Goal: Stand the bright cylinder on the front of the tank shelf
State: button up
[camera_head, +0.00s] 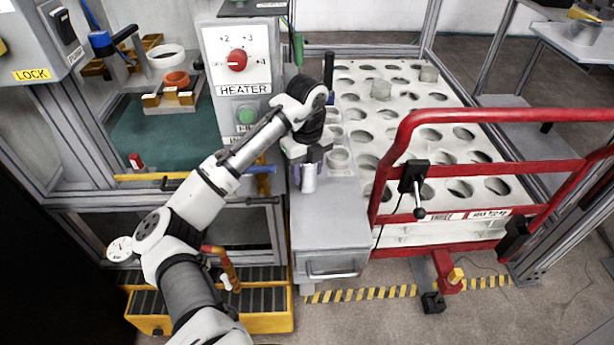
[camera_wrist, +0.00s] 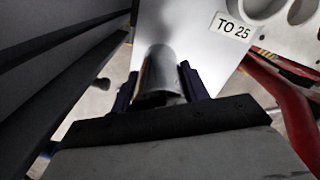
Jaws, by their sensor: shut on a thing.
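A bright metallic cylinder (camera_head: 308,180) is held upright in my gripper (camera_head: 307,162), below the wrist. In the wrist view the cylinder (camera_wrist: 160,68) sits between the two dark fingers of my gripper (camera_wrist: 160,88), which are shut on it. A flat grey surface (camera_head: 330,212), likely the tank shelf, lies in front of the holed white plate. The cylinder is over or at the left part of this surface. The grey surface (camera_wrist: 195,35) also shows behind the cylinder in the wrist view. I cannot tell whether the cylinder's lower end touches it.
A red rail frame (camera_head: 480,115) stands close on the right. A heater panel (camera_head: 240,70) stands to the left at the back. The right part of the grey surface is clear.

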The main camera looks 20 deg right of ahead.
jog(key=shift+f, duration=1.3)
jog(key=shift+f, duration=0.15)
jog(key=o, duration=1.4)
jog(key=shift+c, duration=0.2)
notch_tip(320, 180, up, 12)
jog(key=p, duration=1)
jog(key=shift+r, duration=0.2)
jog(key=shift+s+f, duration=0.1)
